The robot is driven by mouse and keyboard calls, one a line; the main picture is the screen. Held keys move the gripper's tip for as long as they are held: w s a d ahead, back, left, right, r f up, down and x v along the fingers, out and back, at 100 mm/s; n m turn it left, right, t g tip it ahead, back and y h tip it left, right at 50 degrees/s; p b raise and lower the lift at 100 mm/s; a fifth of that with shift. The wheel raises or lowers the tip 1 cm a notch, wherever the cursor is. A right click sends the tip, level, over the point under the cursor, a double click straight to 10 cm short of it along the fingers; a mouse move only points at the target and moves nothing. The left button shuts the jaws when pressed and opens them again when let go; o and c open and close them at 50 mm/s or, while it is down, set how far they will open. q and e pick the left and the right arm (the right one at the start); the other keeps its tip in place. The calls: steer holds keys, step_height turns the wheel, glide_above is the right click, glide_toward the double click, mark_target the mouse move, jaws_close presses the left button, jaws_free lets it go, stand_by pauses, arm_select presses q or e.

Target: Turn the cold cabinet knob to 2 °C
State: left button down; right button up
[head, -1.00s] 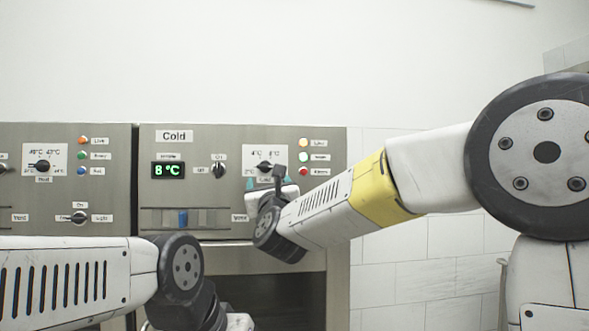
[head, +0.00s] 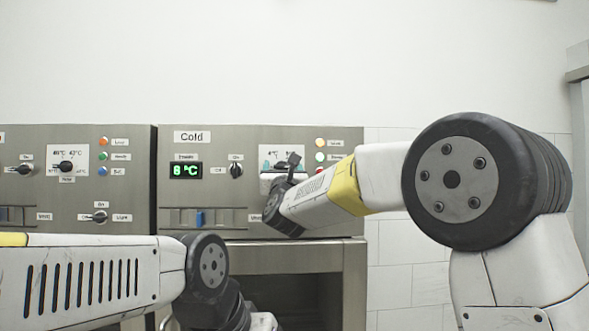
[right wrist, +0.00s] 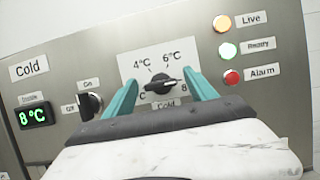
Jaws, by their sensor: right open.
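The cold cabinet knob (right wrist: 160,86) is a black dial on a white plate in the right wrist view. Its bar lies nearly level, its right end towards the partly covered 8 mark; the 2 °C mark is hidden. The cold display (head: 186,170) reads 8 °C, also in the right wrist view (right wrist: 36,116). My right gripper (right wrist: 160,87) is open, its teal fingers on either side of the knob; I cannot tell whether they touch it. In the head view my right gripper (head: 278,166) covers most of the knob. My left arm is low at left, its jaws out of frame.
An On switch (right wrist: 91,104) sits left of the knob. Live, Ready and Alarm lamps (right wrist: 228,50) are on its right. Another panel (head: 68,166) with a similar knob stands at the left. An open bay (head: 285,295) lies below the cold panel.

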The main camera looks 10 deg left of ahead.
steer(key=shift+c, duration=0.3)
steer(key=c, duration=1.3)
